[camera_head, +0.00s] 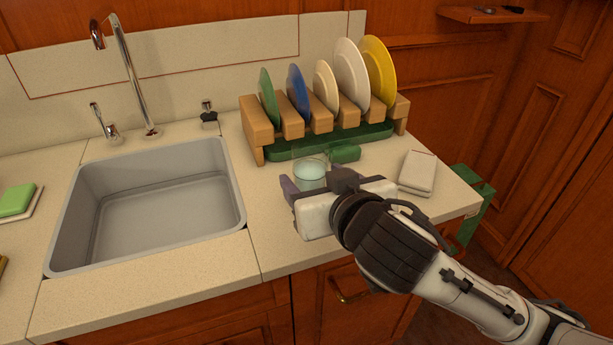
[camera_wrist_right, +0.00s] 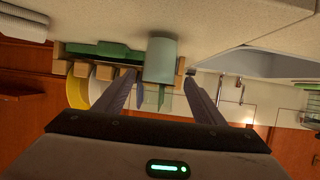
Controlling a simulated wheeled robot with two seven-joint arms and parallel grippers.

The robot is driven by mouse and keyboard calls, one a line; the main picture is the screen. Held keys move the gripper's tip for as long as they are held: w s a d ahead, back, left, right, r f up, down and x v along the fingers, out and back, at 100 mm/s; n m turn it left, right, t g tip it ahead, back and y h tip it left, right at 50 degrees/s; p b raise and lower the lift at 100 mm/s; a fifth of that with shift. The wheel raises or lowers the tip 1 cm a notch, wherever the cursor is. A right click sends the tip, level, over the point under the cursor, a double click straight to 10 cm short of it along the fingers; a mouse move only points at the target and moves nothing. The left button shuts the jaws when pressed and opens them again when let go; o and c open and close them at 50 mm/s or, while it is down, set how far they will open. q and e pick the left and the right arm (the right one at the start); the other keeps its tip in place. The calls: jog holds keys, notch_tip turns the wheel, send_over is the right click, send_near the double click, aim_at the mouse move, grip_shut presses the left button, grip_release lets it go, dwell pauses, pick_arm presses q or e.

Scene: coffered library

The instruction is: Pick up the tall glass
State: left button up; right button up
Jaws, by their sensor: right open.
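The tall glass (camera_head: 310,171) is clear with a pale bluish-green tint and stands upright on the counter, in front of the dish rack. In the head view my right gripper (camera_head: 318,184) is right at the glass on its near side and hides its lower part. In the right wrist view, which is upside down, the glass (camera_wrist_right: 161,58) lies between and just ahead of the two open fingertips (camera_wrist_right: 160,76). I cannot tell whether a finger touches it. My left gripper is out of view.
A folded pale cloth (camera_head: 417,169) lies to the right. The sink (camera_head: 155,215) is to the left, with the faucet (camera_head: 130,75) behind.

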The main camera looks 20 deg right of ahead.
jog(key=x, duration=0.7)
jog(key=shift+w+d, duration=0.15)
jog(key=c, duration=1.2)
jog(key=shift+r, duration=0.1)
jog(key=shift+c, duration=0.3)
jog(key=shift+r, duration=0.2)
